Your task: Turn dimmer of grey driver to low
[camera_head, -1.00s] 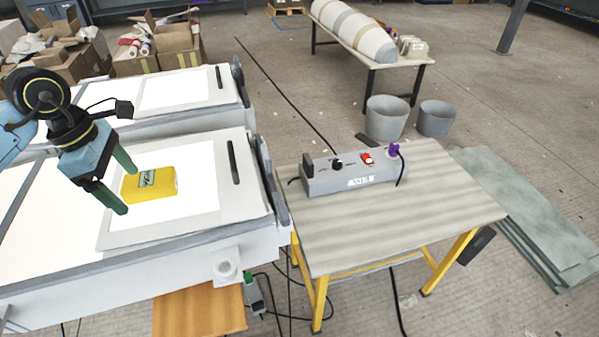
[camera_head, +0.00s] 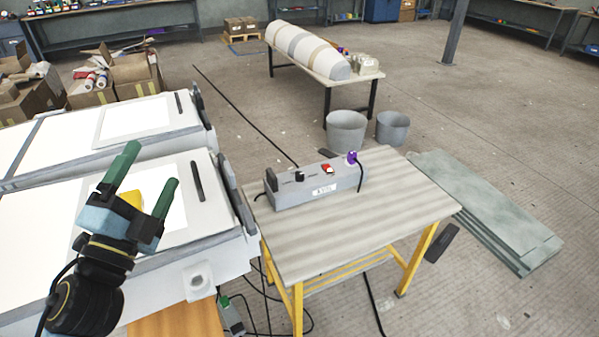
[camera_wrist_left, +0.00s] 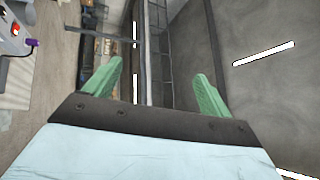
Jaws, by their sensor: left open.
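The grey driver (camera_head: 290,191) is a long grey box on the striped table, right of the white light tables. On its top are a black knob (camera_head: 299,176), which looks like the dimmer, a red switch (camera_head: 328,169) and a purple plug (camera_head: 352,158) with a black cable. The knob's pointer is too small to read. My left gripper (camera_head: 147,172) is open and empty, its green fingers pointing up above the near light table, left of the driver. In the left wrist view its fingers (camera_wrist_left: 155,88) are apart, with part of the driver (camera_wrist_left: 12,42) at the upper left edge.
The striped table (camera_head: 400,191) has bare room in front of the driver. A yellow object (camera_head: 131,198) lies on the near light table (camera_head: 215,217), partly behind my gripper. Grey buckets (camera_head: 346,131) and flat green-grey sheets (camera_head: 490,210) stand beyond and right of the table.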

